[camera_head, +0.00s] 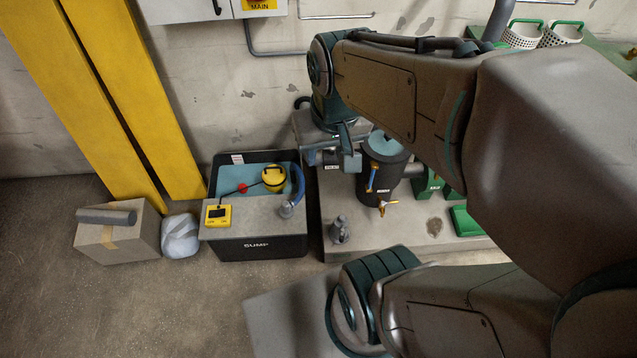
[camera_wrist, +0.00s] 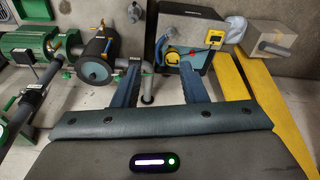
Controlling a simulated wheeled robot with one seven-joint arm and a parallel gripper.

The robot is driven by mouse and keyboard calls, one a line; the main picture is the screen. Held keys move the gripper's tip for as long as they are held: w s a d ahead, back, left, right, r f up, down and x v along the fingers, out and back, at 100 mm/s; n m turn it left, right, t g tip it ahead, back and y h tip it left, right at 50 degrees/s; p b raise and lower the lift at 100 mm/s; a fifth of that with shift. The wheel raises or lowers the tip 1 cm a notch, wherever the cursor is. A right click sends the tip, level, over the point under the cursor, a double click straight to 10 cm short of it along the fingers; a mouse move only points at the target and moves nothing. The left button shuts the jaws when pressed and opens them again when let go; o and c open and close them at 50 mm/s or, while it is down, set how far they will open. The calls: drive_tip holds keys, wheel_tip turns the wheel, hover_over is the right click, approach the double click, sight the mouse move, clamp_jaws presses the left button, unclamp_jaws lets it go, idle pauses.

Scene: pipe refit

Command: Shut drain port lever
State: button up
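A dark cylindrical vessel (camera_head: 384,165) with a teal top stands on the grey plinth. On its front are a blue lever (camera_head: 372,179), roughly upright, and below it an orange lever (camera_head: 388,205), roughly level. I cannot read which is labelled the drain port. In the wrist view, turned about, the vessel (camera_wrist: 93,72) is left of my gripper, with a small orange lever (camera_wrist: 101,23) above it. My gripper (camera_wrist: 160,66) has its fingers apart, with nothing gripped between them. In the head view my gripper is partly hidden by my wrist, left of the vessel, above the plinth.
A black sump tub (camera_head: 254,246) with a blue hose and a yellow device is left of the plinth (camera_head: 400,229). A grey fitting (camera_head: 339,230) stands at the plinth's front left. A pipe (camera_wrist: 147,92) shows near my fingers. Green machinery (camera_wrist: 22,45) is beyond the vessel.

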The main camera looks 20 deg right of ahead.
drive_tip(key=w+d+f+m+g+y+b, duration=0.1)
drive_tip(key=w+d+f+m+y+b, duration=0.4)
drive_tip(key=f, duration=0.6)
drive_tip(key=d+f+m+g+b, duration=0.25)
drive_tip(key=f+b, duration=0.35)
drive_tip(key=f, duration=0.5)
drive_tip(key=w+d+f+m+g+y+b, duration=0.1)
drive_tip(key=w+d+f+m+y+b, duration=0.4)
drive_tip(key=f, duration=0.6)
drive_tip(key=s+d+f+m+t+y+b, duration=0.2)
drive_tip(key=d+f+b, duration=0.15)
drive_tip(key=f, duration=0.65)
drive_tip(key=s+d+f+m+t+y+b, duration=0.1)
drive_tip(key=d+f+m+t+b, duration=0.3)
drive_tip(key=f, duration=0.6)
drive_tip(key=m+t+y+b, duration=0.1)
drive_tip(key=m+t+b, duration=0.5)
drive_tip(key=t+b, duration=0.15)
approach(342, 233)
drive_tip(key=s+r, duration=0.2)
drive_tip(key=s, duration=0.2)
drive_tip(key=b+x, duration=0.4)
drive_tip(key=x, duration=0.9)
drive_tip(key=shift+a+r, duration=0.25)
drive_tip(key=shift+a, duration=0.05)
drive_tip(key=shift+c, duration=0.3)
drive_tip(key=shift+g, duration=0.3)
clamp_jaws()
